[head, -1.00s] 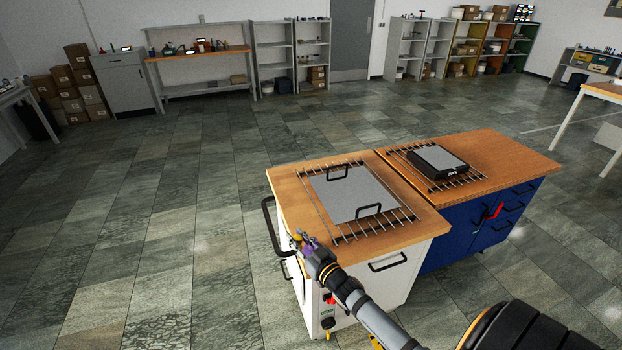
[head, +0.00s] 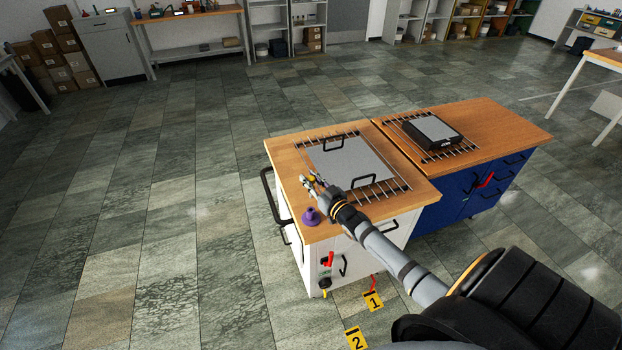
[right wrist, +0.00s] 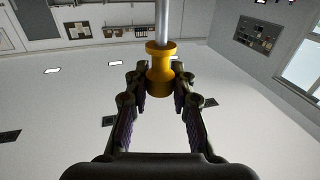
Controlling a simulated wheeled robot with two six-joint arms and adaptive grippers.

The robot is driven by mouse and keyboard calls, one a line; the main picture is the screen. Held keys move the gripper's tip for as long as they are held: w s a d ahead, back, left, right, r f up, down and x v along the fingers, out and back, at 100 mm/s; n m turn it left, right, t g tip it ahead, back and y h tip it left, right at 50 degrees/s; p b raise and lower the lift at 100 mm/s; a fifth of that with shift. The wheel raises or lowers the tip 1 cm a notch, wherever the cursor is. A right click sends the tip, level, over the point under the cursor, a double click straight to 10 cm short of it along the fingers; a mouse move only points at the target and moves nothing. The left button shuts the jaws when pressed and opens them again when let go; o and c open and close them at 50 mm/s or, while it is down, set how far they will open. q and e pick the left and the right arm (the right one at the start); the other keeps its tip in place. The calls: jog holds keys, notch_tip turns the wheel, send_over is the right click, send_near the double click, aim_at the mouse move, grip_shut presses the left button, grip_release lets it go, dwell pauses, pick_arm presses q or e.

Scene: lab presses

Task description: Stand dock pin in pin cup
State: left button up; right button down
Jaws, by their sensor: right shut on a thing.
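The dock pin, a golden knob-like body with a grey metal shaft (right wrist: 161,60), is between the fingertips of my right gripper (right wrist: 160,82). The gripper is shut on the golden part, and the shaft points away from the palm. In the head view my right gripper (head: 313,182) is over the left part of the white cart's wooden top; the pin is too small there to judge its tilt. A purple cup-like thing (head: 311,216), which looks like the pin cup, stands at the top's front-left corner, just below the gripper in the picture. My left gripper is out of view.
A grey plate with two black handles (head: 350,160) lies on a wire rack on the white cart (head: 292,150). A blue cart (head: 520,128) adjoins it, bearing a black and grey device (head: 433,129) on another rack. Yellow floor markers (head: 373,301) lie in front. Floor to the left is clear.

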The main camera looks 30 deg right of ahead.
aim_at(311, 197)
jog(key=shift+f+b, duration=2)
jog(key=shift+f, duration=0.6)
jog(key=shift+f+b, duration=2.4)
jog(key=shift+f, duration=0.4)
jog(key=c, duration=1.1)
grip_release()
jog(key=shift+o, duration=0.2)
jog(key=shift+s, duration=0.35)
jog(key=s, duration=1.1)
jog(key=shift+s, duration=0.15)
jog(key=shift+d, duration=0.1)
